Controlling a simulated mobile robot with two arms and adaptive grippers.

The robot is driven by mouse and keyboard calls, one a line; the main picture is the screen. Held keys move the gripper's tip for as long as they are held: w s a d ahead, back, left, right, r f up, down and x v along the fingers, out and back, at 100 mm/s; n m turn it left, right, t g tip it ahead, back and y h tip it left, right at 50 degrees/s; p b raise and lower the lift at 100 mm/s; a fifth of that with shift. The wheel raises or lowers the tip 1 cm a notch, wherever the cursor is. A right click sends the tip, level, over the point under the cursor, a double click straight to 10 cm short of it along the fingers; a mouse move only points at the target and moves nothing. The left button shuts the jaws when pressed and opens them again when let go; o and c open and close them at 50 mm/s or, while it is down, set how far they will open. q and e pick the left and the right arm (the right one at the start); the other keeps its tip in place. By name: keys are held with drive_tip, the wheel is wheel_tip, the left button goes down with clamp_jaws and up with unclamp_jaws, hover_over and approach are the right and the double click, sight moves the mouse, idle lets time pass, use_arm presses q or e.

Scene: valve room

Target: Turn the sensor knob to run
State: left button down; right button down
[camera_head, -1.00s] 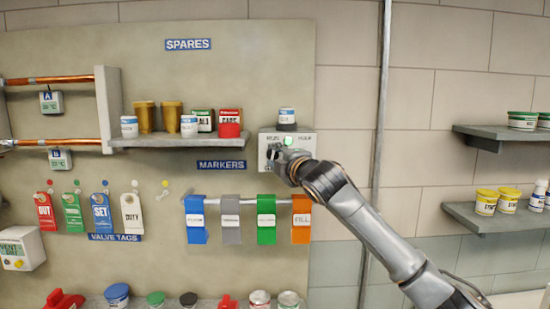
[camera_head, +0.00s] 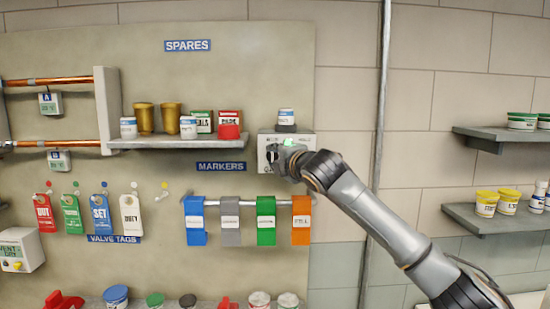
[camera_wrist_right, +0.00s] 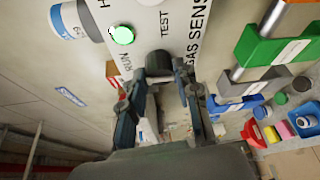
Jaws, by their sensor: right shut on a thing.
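The gas sensor (camera_head: 305,138) is a pale box on the wall board, right of the spares shelf. Its front shows close up in the right wrist view (camera_wrist_right: 143,14), with a lit green lamp (camera_wrist_right: 122,34) and the words RUN, TEST and GAS SENS. The black sensor knob (camera_wrist_right: 158,62) sits between the fingers of my right gripper (camera_wrist_right: 160,74), which is shut on it. In the head view my right gripper (camera_head: 274,157) covers the knob and much of the box front. I cannot tell which word the knob points to. My left gripper is out of view.
A small white jar (camera_head: 286,116) stands on top of the sensor. The spares shelf (camera_head: 180,142) with several pots is just left. Coloured marker strips (camera_head: 266,222) hang below on a rail. A grey vertical pipe (camera_head: 380,130) runs to the right, behind my arm.

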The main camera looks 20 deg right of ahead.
drive_tip(key=c, duration=1.3)
unclamp_jaws()
drive_tip(key=shift+d+r, duration=0.3)
drive_tip(key=shift+r, duration=0.2)
drive_tip(key=o, duration=0.3)
drive_tip(key=shift+w+f, duration=0.1)
drive_tip(key=shift+w, duration=0.05)
drive_tip(key=shift+w+d+f, duration=0.1)
drive_tip(key=shift+f, duration=0.2)
drive_tip(key=shift+s, duration=0.5)
drive_tip(key=s, duration=0.3)
drive_tip(key=s+d, duration=0.1)
drive_tip(key=s, duration=0.3)
drive_tip(key=s+r, duration=0.1)
drive_tip(key=s, duration=0.3)
drive_tip(key=shift+d, duration=0.15)
drive_tip(key=shift+f, duration=0.1)
